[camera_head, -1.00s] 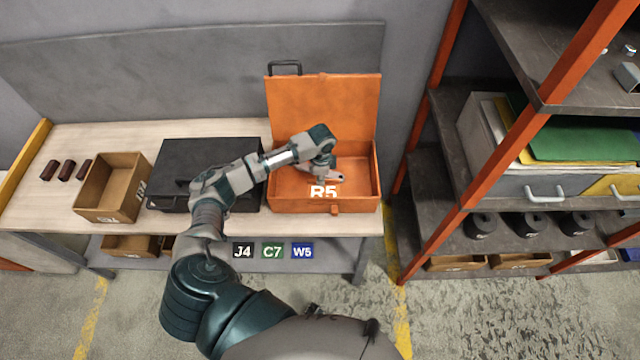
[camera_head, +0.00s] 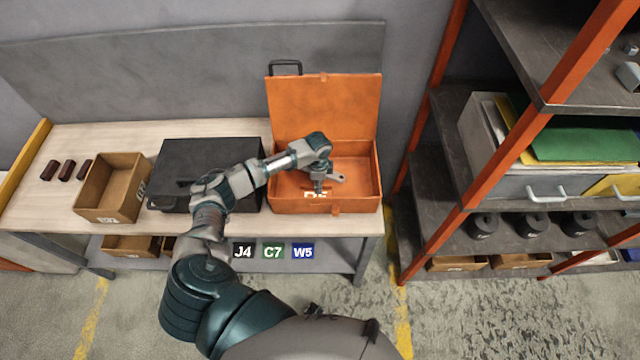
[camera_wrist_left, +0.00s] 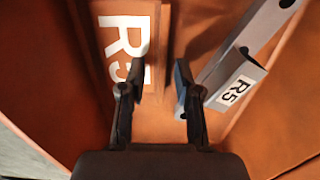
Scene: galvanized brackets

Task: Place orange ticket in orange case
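The orange case (camera_head: 283,200) stands open at the right end of the table, its lid up at the back. The orange ticket (camera_wrist_left: 122,38), marked R5 in white, lies inside the case; its lettering (camera_head: 317,196) shows just below my left gripper (camera_head: 319,188) in the head view. In the left wrist view my left gripper (camera_wrist_left: 160,92) is open, with a clear gap between its fingers. The left finger overlaps the ticket's right edge; I cannot tell whether they touch. My right gripper is not in view.
A grey metal bracket (camera_wrist_left: 238,72) with its own R5 label lies in the case beside the ticket. A black case (camera_head: 190,160) and a cardboard box (camera_head: 100,208) stand to the left. J4, C7 (camera_head: 273,251) and W5 tickets show at the table's front. An orange-framed shelf is at right.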

